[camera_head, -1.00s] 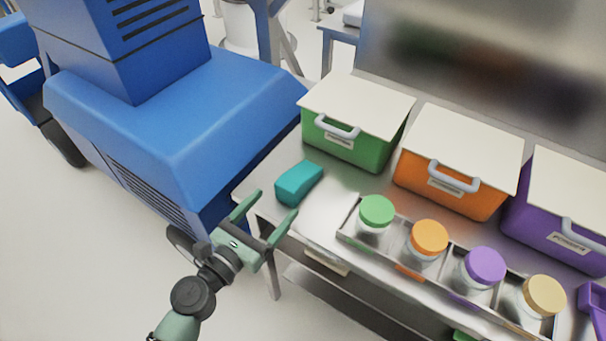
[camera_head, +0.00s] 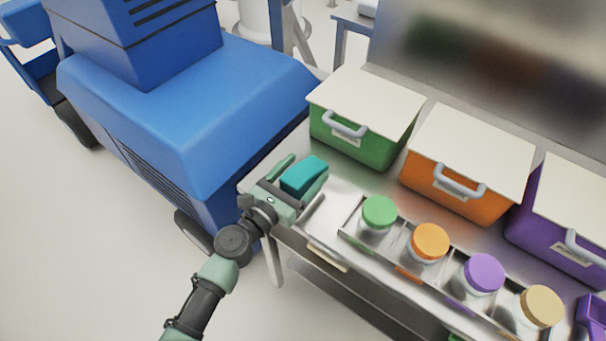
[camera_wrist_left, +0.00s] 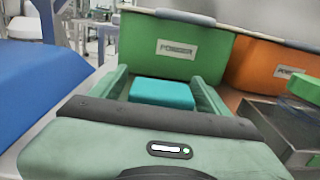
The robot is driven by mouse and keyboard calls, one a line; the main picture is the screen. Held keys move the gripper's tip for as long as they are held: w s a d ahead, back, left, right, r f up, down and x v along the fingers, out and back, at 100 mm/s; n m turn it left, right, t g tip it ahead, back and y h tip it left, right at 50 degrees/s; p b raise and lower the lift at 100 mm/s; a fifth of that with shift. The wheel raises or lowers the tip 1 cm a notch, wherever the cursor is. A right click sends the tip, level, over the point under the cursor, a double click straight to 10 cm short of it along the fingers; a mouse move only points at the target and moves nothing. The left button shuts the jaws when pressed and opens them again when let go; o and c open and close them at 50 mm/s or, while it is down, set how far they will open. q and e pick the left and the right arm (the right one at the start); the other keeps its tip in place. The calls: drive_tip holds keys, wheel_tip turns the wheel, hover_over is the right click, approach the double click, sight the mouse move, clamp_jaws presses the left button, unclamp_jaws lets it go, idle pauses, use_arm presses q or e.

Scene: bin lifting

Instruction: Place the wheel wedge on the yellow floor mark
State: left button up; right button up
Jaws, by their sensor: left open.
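A teal wheel wedge (camera_head: 303,174) lies on the left end of the metal bench (camera_head: 330,200). My left gripper (camera_head: 298,180) is open, with its fingers on either side of the wedge. The left wrist view shows the wedge (camera_wrist_left: 162,93) between the two green fingers, apart from the palm. Whether a finger touches it I cannot tell. The yellow floor mark is not visible in these frames. My right gripper is not in view.
A green bin (camera_head: 350,145), an orange bin (camera_head: 445,185) and a purple bin (camera_head: 550,230) stand at the bench's back. A rack with several lidded jars (camera_head: 430,243) runs along the front. A blue vehicle (camera_head: 190,110) stands close on the left. Open floor (camera_head: 90,230) lies lower left.

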use_arm(q)
clamp_jaws()
drive_tip(key=shift+r, duration=0.15)
